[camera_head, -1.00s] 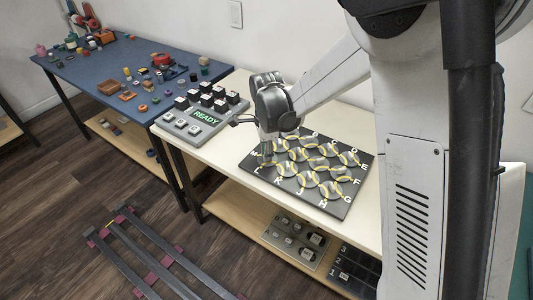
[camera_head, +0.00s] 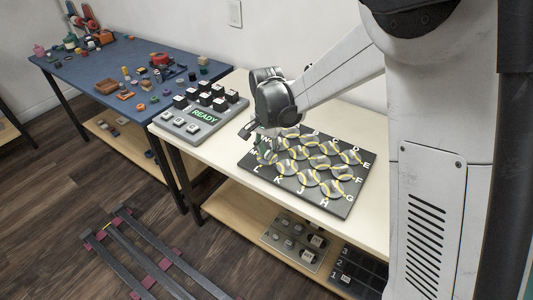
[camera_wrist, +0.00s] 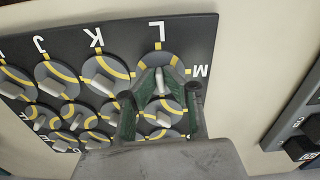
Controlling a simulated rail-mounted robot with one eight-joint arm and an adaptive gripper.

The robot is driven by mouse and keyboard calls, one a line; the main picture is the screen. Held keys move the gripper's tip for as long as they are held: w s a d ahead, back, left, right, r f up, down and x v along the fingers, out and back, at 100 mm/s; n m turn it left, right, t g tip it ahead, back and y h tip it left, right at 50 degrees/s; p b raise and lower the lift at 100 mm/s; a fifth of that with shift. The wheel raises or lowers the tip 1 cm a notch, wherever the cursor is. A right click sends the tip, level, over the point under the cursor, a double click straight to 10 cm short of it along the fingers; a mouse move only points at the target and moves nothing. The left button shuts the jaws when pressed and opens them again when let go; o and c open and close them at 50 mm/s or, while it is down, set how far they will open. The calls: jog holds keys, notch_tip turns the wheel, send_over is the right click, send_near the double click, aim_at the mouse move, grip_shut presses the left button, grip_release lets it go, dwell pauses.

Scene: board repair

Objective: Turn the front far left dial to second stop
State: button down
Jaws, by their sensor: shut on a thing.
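A dark board (camera_head: 318,200) with several round grey dials, yellow curved lines and white letters lies on the cream table. In the wrist view the board (camera_wrist: 205,45) appears with its letters upside down. The dial by the letter L (camera_wrist: 160,66) has a pale bar-shaped knob, pointing almost straight along the picture's vertical. My gripper (camera_wrist: 162,78) has its green-lined fingers on both sides of this knob, shut on it. In the head view my gripper (camera_head: 266,154) reaches down at the board's left corner and partly hides that dial.
A blue table (camera_head: 110,80) with many small parts is farther left. More panels (camera_head: 296,242) lie on the shelf below. Bare cream tabletop surrounds the board.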

aim_at(268, 153)
jog(key=n, duration=0.4)
jog(key=shift+n+b, duration=0.3)
jog(key=shift+b, duration=0.1)
jog(key=shift+d+n, duration=0.1)
jog(key=shift+n, duration=1.7)
jog(key=c, duration=1.9)
grip_release()
jog(key=shift+o, duration=0.2)
notch_tip(268, 153, up, 12)
